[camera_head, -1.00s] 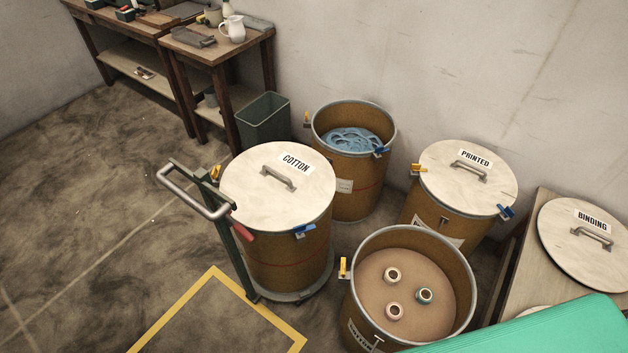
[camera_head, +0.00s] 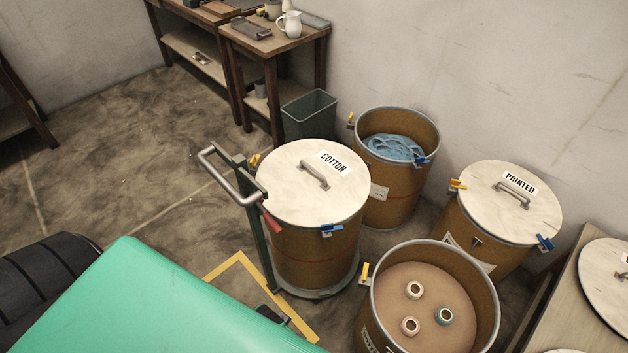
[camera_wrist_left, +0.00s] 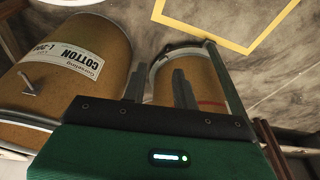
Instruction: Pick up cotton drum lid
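The cotton drum lid (camera_head: 300,190) is a pale round lid with a grey handle (camera_head: 314,175) and a COTTON label. It lies on top of a brown drum (camera_head: 310,255) on a wheeled trolley. My left gripper (camera_wrist_left: 159,88) shows in the left wrist view with its two dark fingers apart and nothing between them. In the head view my green left arm covers the lower left, and the gripper is low in front of the trolley drum, mostly hidden. The trolley drum (camera_wrist_left: 200,85) is behind the fingers in the wrist view. My right gripper is not in view.
A drum of blue material (camera_head: 392,195) and the PRINTED-lidded drum (camera_head: 478,225) stand behind. The trolley handle (camera_head: 230,178) rises left of the lid.

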